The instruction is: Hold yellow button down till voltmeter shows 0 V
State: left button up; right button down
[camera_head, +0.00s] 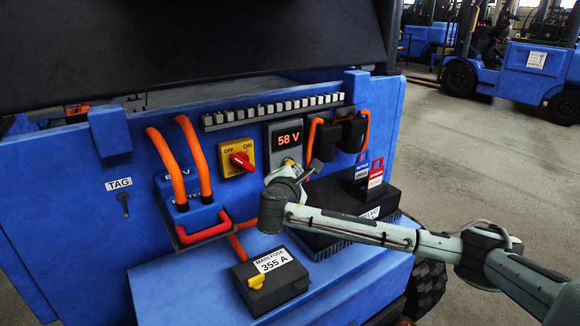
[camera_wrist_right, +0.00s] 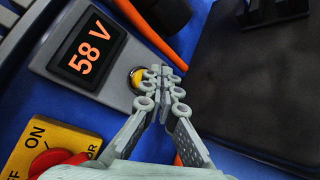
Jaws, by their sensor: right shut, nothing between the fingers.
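The voltmeter (camera_head: 287,139) on the blue panel reads 58 V in orange digits. It also shows in the right wrist view (camera_wrist_right: 88,48) with the same reading. The yellow button (camera_wrist_right: 137,77) sits on the grey voltmeter housing beside the display; its right side is partly covered by my fingertips. Only a small bit of the button (camera_head: 288,162) shows in the head view. My right gripper (camera_wrist_right: 166,75) is shut and empty, its fingertips right at the button's edge. I cannot tell whether they touch it. My right gripper (camera_head: 310,168) is partly hidden in the head view. My left gripper is not in view.
A yellow switch plate with a red knob (camera_head: 241,161) is left of the voltmeter. Orange cables (camera_head: 192,155) and a red handle (camera_head: 203,230) are further left. A black box (camera_head: 375,200) is on the right, and a main fuse box (camera_head: 271,277) is below.

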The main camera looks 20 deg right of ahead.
jog(key=shift+w, duration=0.1)
dwell(0.3)
jog(key=shift+w, duration=0.35)
jog(key=shift+w+a+p, duration=0.15)
jog(key=shift+w+p, duration=0.2)
jog(key=shift+w, duration=0.2)
dwell(3.7)
jog(key=shift+s, duration=0.1)
dwell(0.7)
jog(key=shift+s+r+p, duration=0.1)
jog(key=shift+s+p, duration=0.35)
jog(key=shift+p, duration=0.1)
jog(key=shift+s, duration=0.4)
jog(key=shift+s, duration=0.1)
